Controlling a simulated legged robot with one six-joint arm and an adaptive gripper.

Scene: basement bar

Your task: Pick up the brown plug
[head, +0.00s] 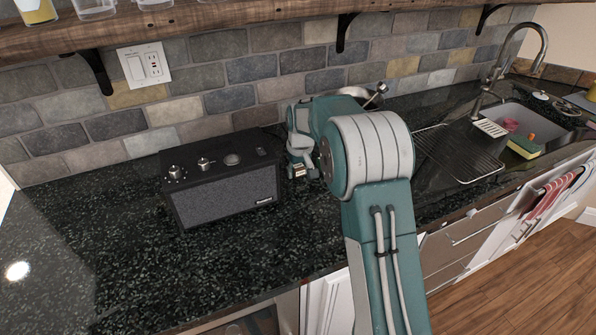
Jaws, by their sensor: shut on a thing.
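My arm reaches over the dark granite countertop (110,235), and its teal and white links fill the middle of the head view. My gripper (299,168) points down just right of the black radio, low over the counter. It is shut on a small brownish thing at its tip, which I take for the brown plug (299,172). The plug's shape is hard to make out at this size. I cannot tell whether it touches the counter. My arm hides the counter behind and right of the gripper.
The black radio (225,190) with knobs on top stands close left of my gripper. A metal bowl (352,91) is partly hidden behind my arm. A drying rack (455,152) and a sink (545,122) are to the right. A wooden shelf (230,25) overhangs the back. The left counter is clear.

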